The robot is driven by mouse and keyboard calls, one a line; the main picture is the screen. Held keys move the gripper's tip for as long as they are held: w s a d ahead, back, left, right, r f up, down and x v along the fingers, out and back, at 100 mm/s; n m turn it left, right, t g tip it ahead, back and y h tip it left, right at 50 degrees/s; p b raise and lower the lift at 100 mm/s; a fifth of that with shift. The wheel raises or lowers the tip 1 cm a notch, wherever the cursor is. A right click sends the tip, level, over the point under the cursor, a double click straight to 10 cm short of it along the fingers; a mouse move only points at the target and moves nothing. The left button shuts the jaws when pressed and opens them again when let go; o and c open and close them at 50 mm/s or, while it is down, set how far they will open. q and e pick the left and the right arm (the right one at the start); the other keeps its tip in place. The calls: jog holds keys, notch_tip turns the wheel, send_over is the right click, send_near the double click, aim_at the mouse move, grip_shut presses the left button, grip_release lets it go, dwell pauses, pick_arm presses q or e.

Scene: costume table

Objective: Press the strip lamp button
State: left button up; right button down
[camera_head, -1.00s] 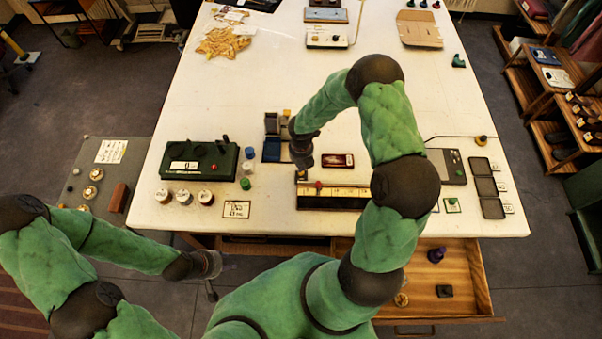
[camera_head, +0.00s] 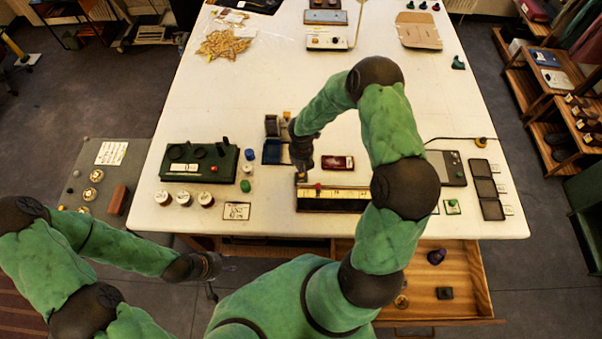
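A long dark box with a cream strip (camera_head: 342,194) lies near the front edge of the table. A small red knob (camera_head: 318,186) sits on its top, left of centre. I cannot tell for sure which part is the strip lamp button. My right gripper (camera_head: 303,170) points down at the left end of this box and hides part of it. I cannot tell whether it touches; its fingers are too dark and small to read. My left gripper (camera_head: 222,267) is empty beyond the table's front edge, low and away from the box; its finger opening is unclear.
A green box with knobs (camera_head: 178,172), several small jars (camera_head: 184,198) and a blue-lidded jar (camera_head: 249,153) stand left. A dark red case (camera_head: 337,162) lies behind the strip box. A grey device (camera_head: 453,168) stands right. An open wooden drawer (camera_head: 464,270) juts out in front.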

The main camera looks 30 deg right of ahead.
jog(key=shift+f+b, duration=0.9)
jog(key=shift+f, duration=0.3)
dwell(0.3)
jog(key=shift+r, duration=0.2)
jog(key=shift+r+p, duration=3.2)
jog(key=shift+r, duration=0.35)
jog(key=shift+f, duration=0.15)
